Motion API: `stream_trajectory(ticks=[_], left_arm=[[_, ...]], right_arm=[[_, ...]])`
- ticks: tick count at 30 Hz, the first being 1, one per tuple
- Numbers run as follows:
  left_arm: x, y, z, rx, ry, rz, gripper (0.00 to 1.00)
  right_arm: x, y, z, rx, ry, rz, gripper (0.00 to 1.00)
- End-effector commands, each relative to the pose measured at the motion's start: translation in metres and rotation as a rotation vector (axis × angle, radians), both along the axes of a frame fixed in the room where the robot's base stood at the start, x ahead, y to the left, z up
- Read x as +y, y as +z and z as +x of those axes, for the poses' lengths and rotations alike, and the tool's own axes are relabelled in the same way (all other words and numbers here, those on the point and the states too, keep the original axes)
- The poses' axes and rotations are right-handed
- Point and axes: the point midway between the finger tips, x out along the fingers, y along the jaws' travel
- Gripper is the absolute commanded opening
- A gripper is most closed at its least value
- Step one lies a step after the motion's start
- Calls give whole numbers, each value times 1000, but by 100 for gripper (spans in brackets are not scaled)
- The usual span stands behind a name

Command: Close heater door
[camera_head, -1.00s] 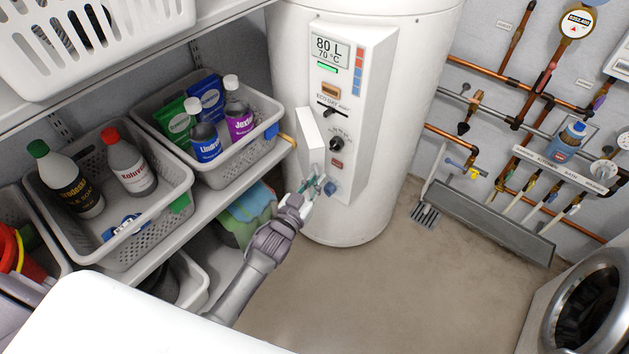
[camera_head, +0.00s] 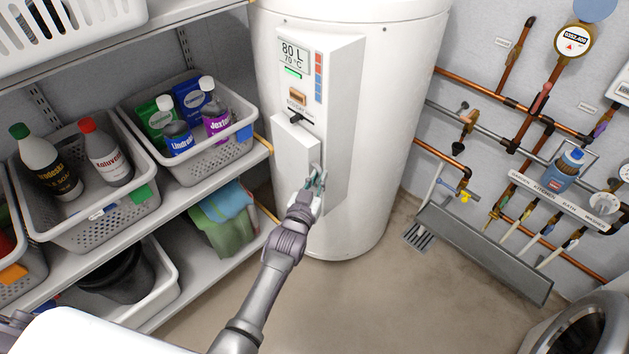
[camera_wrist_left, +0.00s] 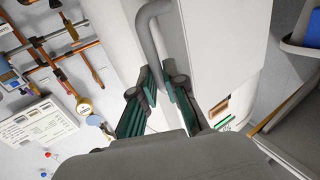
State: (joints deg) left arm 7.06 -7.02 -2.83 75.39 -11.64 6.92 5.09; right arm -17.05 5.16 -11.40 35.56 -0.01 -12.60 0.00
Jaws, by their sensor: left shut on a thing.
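The white heater door (camera_head: 294,152) is a flat panel at the lower left of the control housing on the white water heater (camera_head: 410,60). It covers the dial area; I cannot tell whether it sits flush with the housing. It also shows in the left wrist view (camera_wrist_left: 232,45). My left gripper (camera_head: 316,182) is at the door's lower right edge, shut on the grey door handle (camera_wrist_left: 153,28). In the left wrist view its green-padded fingers (camera_wrist_left: 158,88) are around the handle's end. My right gripper is in neither view.
A shelf with baskets (camera_head: 215,160) of bottles stands left of the heater, with cloths (camera_head: 225,215) below. Copper pipes and a gauge (camera_head: 571,42) are on the right wall. A washing machine (camera_head: 585,330) is at lower right. The floor (camera_head: 350,295) before the heater is clear.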

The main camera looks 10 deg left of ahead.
Motion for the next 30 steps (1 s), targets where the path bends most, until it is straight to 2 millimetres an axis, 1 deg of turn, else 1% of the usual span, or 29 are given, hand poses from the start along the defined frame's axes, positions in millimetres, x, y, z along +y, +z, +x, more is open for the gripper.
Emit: stream_trajectory(ticks=[1,9,13,14,15,18,24,30], left_arm=[[-6,9,2,-20,-11,0,0],[-7,9,3,-20,-12,-1,0],[-7,10,3,-21,-12,-2,0],[-7,10,3,-21,-12,-2,16],[-7,10,3,-21,-12,-2,23],[-6,9,3,-20,-11,-2,37],[-4,9,3,-21,-8,-2,37],[-2,9,3,-21,-6,-1,37]], right_arm=[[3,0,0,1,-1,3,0],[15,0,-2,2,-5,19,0],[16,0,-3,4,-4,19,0],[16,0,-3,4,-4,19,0],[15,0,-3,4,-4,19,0],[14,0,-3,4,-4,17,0],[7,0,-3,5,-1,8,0],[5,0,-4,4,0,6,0]])
